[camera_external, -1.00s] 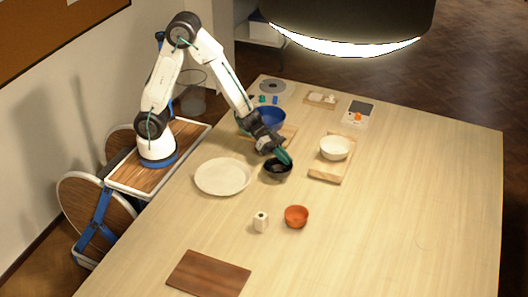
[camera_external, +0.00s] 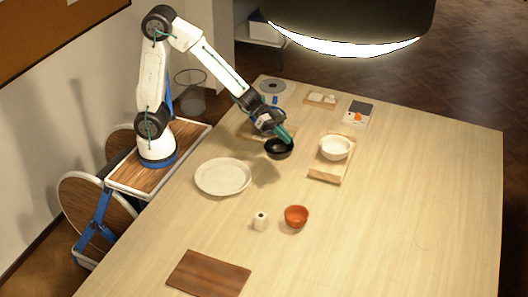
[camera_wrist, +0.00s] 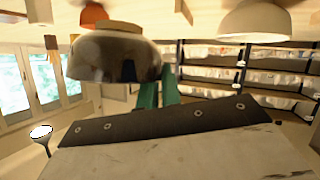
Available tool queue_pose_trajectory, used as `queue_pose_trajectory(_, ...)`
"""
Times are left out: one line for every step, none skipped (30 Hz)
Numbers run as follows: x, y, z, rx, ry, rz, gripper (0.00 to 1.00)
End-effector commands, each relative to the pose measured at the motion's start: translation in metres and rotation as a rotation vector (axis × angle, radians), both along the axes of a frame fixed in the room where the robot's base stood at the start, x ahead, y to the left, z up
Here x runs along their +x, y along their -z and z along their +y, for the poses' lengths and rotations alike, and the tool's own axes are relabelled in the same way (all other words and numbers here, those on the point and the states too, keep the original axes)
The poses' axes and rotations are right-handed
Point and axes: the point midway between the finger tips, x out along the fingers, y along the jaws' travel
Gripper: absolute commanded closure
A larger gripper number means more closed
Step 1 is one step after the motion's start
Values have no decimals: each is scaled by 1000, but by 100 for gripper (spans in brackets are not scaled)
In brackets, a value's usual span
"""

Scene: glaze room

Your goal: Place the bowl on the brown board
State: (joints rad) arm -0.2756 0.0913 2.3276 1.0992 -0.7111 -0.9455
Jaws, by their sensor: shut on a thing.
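A black bowl (camera_external: 279,150) is held at its rim by my gripper (camera_external: 287,136), whose green fingers are shut on it. The bowl hangs above the table, with a soft shadow below it. In the wrist view the dark bowl (camera_wrist: 115,62) is beside the green fingers (camera_wrist: 158,95). The brown board (camera_external: 208,274) lies flat and bare at the table's near left edge, far from my gripper.
A white bowl (camera_external: 335,148) sits on a light wooden board (camera_external: 325,176). The table's right side is clear.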

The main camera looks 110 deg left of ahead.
Motion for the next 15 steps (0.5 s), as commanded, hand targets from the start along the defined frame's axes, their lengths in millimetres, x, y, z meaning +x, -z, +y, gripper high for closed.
queue_pose_trajectory(0, -2, 0, 0, 0, -1, 100)
queue_pose_trajectory(0, -2, -1, -1, 2, 0, 100)
queue_pose_trajectory(0, -2, -4, -1, 6, 0, 100)
queue_pose_trajectory(0, -2, -7, -1, 13, 0, 100)
queue_pose_trajectory(1, -2, -12, -1, 22, 0, 100)
queue_pose_trajectory(1, -1, -22, -1, 40, 2, 100)
queue_pose_trajectory(1, 0, -31, -2, 55, 4, 100)
queue_pose_trajectory(1, 2, -41, -3, 74, 7, 100)
queue_pose_trajectory(2, 3, -58, -3, 104, 9, 100)
queue_pose_trajectory(1, 5, -72, -3, 130, 11, 100)
queue_pose_trajectory(1, 6, -87, -3, 157, 13, 100)
queue_pose_trajectory(0, 7, -109, -3, 196, 16, 100)
queue_pose_trajectory(-1, 9, -125, -2, 227, 17, 100)
queue_pose_trajectory(-3, 10, -142, -2, 257, 20, 100)
queue_pose_trajectory(-6, 12, -164, 0, 298, 23, 100)
